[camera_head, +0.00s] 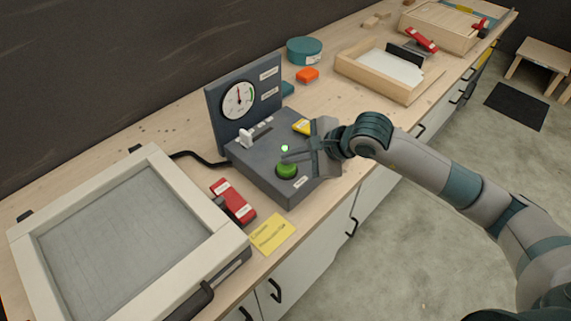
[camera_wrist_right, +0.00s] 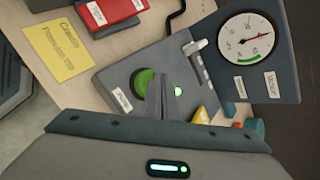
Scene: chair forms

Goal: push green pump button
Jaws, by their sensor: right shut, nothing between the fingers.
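The green pump button (camera_head: 287,170) sits on the top face of a dark grey control box (camera_head: 262,178), near its front corner. It also shows in the right wrist view as a green disc (camera_wrist_right: 143,82), partly hidden behind my fingers. My right gripper (camera_head: 284,157) is shut and empty. Its fingertips are above and just beside the button in the head view; I cannot tell whether they touch it. In the wrist view the closed fingers (camera_wrist_right: 160,88) overlap the button's edge. A small green light (camera_head: 285,148) glows behind the button. My left gripper is not in view.
The box carries a gauge (camera_head: 238,100), a white lever (camera_head: 246,138) and a yellow part (camera_head: 302,127). A framed panel (camera_head: 130,235), a red clamp (camera_head: 233,201) and a yellow note (camera_head: 272,234) lie left and in front. An orange block (camera_head: 307,75) and teal tin (camera_head: 304,50) stand behind.

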